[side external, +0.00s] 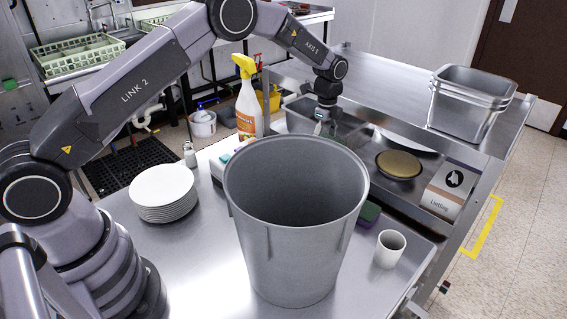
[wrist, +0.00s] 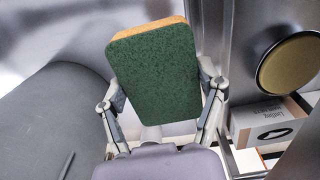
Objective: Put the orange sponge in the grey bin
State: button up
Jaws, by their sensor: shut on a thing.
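The orange sponge (wrist: 155,72) has a green scouring face and an orange edge. In the wrist view my gripper (wrist: 162,88) is shut on it, one finger on each side. In the side view my gripper (side external: 323,118) hangs beyond the far rim of the grey bin, and the held sponge is mostly hidden. The grey bin (side external: 292,225) is tall, round and open at the top. It stands on the steel table at centre. Its grey side fills the left of the wrist view (wrist: 45,125). The sponge is outside the bin's opening.
A purple sponge with green (side external: 369,213) and a white cup (side external: 390,248) sit right of the bin. A plate stack (side external: 163,192) and a yellow-topped spray bottle (side external: 248,105) stand left. A gold round dish (side external: 399,164) and a carton (side external: 447,190) lie behind.

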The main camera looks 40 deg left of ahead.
notch_tip(320, 180, up, 16)
jog(key=s+d, duration=0.7)
jog(key=s, duration=0.5)
jog(key=s+d, duration=0.8)
jog(key=s, duration=0.3)
jog(key=shift+m, duration=0.4)
jog(key=f, duration=2.9)
jog(key=shift+s+a, duration=0.25)
jog(key=shift+f, duration=0.1)
jog(key=o, duration=0.7)
jog(key=shift+f, duration=0.1)
